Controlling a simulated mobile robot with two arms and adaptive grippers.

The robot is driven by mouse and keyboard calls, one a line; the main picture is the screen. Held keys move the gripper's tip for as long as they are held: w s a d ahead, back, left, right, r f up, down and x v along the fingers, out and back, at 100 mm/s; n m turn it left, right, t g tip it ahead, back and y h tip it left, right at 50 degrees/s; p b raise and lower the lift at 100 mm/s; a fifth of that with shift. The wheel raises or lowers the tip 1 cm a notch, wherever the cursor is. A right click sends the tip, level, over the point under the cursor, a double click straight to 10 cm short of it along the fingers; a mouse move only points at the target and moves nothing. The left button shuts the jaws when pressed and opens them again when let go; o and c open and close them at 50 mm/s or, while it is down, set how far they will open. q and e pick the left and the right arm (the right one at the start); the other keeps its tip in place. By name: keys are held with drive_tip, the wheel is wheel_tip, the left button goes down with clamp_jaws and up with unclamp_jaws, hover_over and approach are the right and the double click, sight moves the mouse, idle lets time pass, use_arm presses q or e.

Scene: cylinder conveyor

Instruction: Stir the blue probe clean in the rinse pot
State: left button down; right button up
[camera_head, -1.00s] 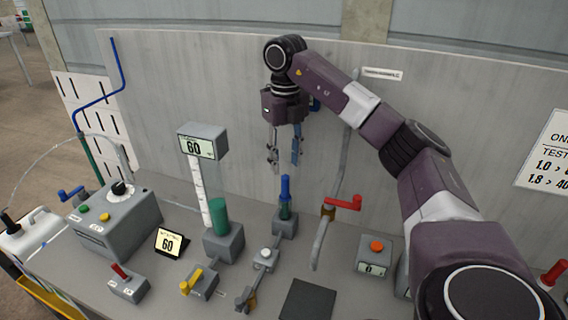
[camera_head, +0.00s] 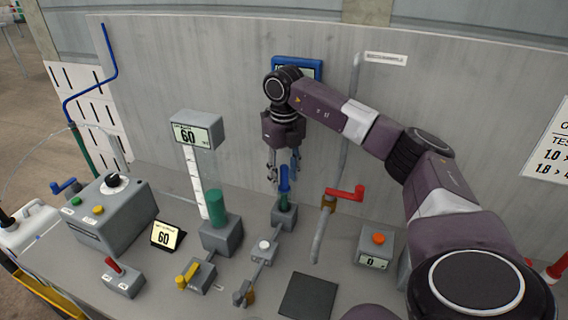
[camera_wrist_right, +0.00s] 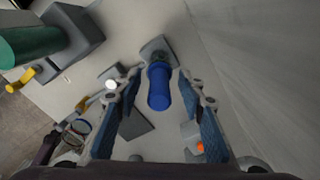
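The blue probe (camera_head: 284,179) stands upright, its lower part green, on a small grey block (camera_head: 284,217) at mid-bench. In the right wrist view the blue probe (camera_wrist_right: 159,87) lies between the two fingers, seen from above. My right gripper (camera_head: 283,170) is open and points down, its fingertips around or just above the probe's top; I see no clear contact. It also shows open in the wrist view (camera_wrist_right: 160,112). A green cylinder (camera_head: 217,207) stands on a larger grey block to the left; I cannot tell which vessel is the rinse pot. My left gripper is not in view.
Left of the probe stand a display post reading 60 (camera_head: 197,131) and a grey control box (camera_head: 112,215). A red-handled valve (camera_head: 344,194) and an orange-button box (camera_head: 376,247) stand to the right. A dark square pad (camera_head: 308,296) lies in front. The wall is close behind.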

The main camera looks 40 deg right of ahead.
drive_tip(key=shift+f, duration=0.25)
clamp_jaws()
idle(0.4)
